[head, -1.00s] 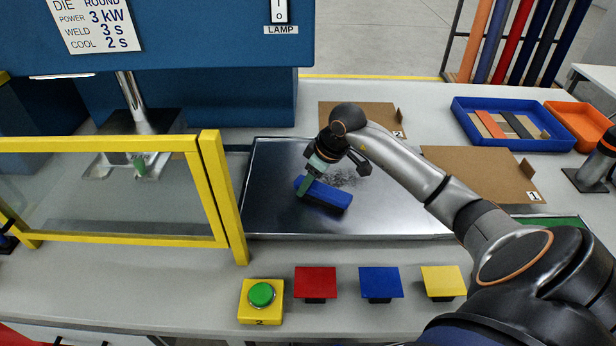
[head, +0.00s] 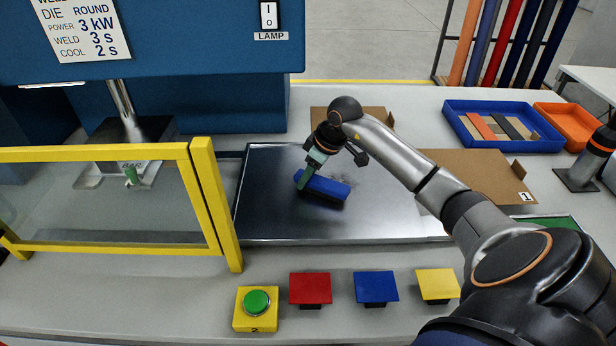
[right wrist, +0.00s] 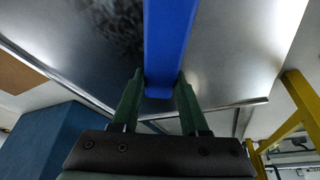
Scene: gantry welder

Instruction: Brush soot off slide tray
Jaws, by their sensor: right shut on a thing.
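The slide tray (head: 400,215) is a shiny metal sheet with a raised rim in the middle of the bench. My right gripper (head: 303,179) is shut on a blue brush (head: 326,188), holding it near one end. The brush lies low over the tray's left-middle part; I cannot tell if it touches. In the right wrist view the brush (right wrist: 168,45) runs away between the green fingers (right wrist: 160,78). Dark speckled soot (right wrist: 112,22) shows on the tray beside it there. In the head view the arm hides part of that area. My left gripper is not in view.
A yellow-framed guard (head: 215,205) stands left of the tray, below the blue welder (head: 190,105). In front are a green button (head: 256,302) and red, blue and yellow plates. Cardboard sheets (head: 470,172) and a blue bin (head: 535,143) lie behind and right.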

